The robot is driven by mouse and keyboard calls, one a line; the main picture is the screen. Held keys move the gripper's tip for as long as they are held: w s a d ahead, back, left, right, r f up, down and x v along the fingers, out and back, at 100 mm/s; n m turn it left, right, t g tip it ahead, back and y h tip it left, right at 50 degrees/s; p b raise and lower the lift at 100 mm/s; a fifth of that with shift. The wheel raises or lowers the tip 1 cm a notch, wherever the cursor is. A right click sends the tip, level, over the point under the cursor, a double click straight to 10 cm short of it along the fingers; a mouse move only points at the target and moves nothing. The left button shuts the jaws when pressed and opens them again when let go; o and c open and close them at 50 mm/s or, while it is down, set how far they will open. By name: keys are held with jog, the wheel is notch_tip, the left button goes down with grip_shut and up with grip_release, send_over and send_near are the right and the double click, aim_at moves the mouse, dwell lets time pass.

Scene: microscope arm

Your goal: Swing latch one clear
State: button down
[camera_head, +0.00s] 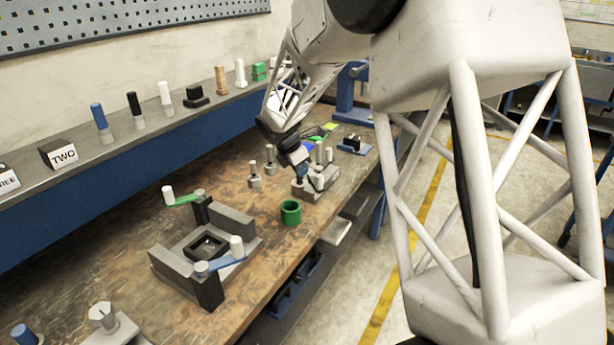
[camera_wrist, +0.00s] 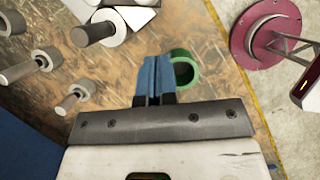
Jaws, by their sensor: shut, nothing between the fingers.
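A grey fixture (camera_head: 160,263) with a dark square recess stands on the bench at the left. A green latch arm (camera_head: 184,200) with a light knob sits on its far black post and points left, away from the recess. I cannot tell which latch is one. My gripper (camera_head: 305,168) is to the right of the fixture, apart from both latches, near a grey block with light pegs. In the wrist view its blue fingers (camera_wrist: 155,62) are together and empty.
A green ring (camera_head: 291,212) stands between fixture and gripper; it also shows beside my fingers in the wrist view (camera_wrist: 186,68). Grey pegs (camera_head: 255,178) stand near the gripper. A shelf behind holds several pegs and a "TWO" sign (camera_head: 58,153). The bench's front edge runs close by.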

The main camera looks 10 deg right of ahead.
jog(key=v, duration=0.6)
jog(key=shift+s, duration=0.1)
jog(key=shift+s+r, duration=0.1)
jog(key=s+d+r+m+y, duration=0.1)
jog(key=s+r+m, duration=0.35)
jog(key=s, duration=0.65)
jog(key=s+d+r+m+y, duration=0.1)
jog(key=s+r+m, duration=0.2)
jog(key=s+m, duration=0.5)
jog(key=s+f+m+t+y, duration=0.1)
jog(key=s+m, duration=0.8)
jog(key=s, duration=1.8)
jog(key=shift+a+f+y, duration=0.35)
jog(key=shift+f+y, duration=0.15)
jog(key=shift+y, duration=0.1)
